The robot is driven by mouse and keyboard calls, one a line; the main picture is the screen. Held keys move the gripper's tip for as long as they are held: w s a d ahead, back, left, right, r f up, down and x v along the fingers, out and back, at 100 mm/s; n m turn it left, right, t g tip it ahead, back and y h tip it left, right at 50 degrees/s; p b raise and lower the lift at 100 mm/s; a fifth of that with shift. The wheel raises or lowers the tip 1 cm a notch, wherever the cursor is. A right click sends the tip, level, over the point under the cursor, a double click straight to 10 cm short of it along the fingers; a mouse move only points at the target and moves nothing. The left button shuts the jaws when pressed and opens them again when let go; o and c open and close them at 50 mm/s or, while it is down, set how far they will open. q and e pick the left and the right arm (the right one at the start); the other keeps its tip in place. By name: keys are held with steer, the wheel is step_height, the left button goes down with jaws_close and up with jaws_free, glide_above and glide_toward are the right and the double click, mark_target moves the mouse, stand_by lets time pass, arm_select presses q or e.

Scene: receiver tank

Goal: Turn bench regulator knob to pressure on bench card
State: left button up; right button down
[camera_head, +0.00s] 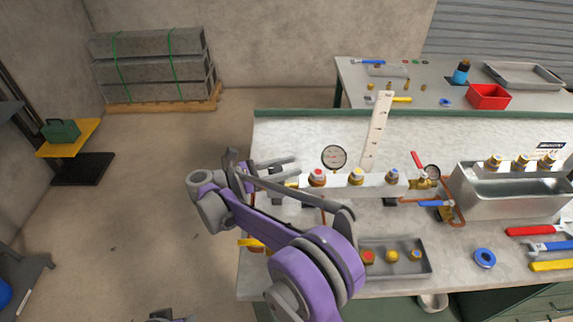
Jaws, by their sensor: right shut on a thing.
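My right gripper (268,174) is at the left end of the pale manifold bar (338,181) on the bench. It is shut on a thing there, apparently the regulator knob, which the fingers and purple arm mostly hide. A round white pressure gauge (334,157) stands just behind the bar; its reading is too small to tell. A tall white card (377,130) with small marks leans upright behind the bar; its text is unreadable. A small dark grey part (165,314) at the bottom edge may be my left gripper; its jaws cannot be made out.
The bar carries red, yellow and blue capped fittings and a red-handled valve (417,160) beside a second gauge (432,172). A grey tray (422,268) with fittings lies in front, and a metal tank (515,193) stands right. Wrenches (540,230) lie at the right edge. The floor left is open.

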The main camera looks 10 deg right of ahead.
stand_by(0.3)
steer(key=shift+c, duration=1.8)
jaws_free()
steer(key=shift+d, duration=0.1)
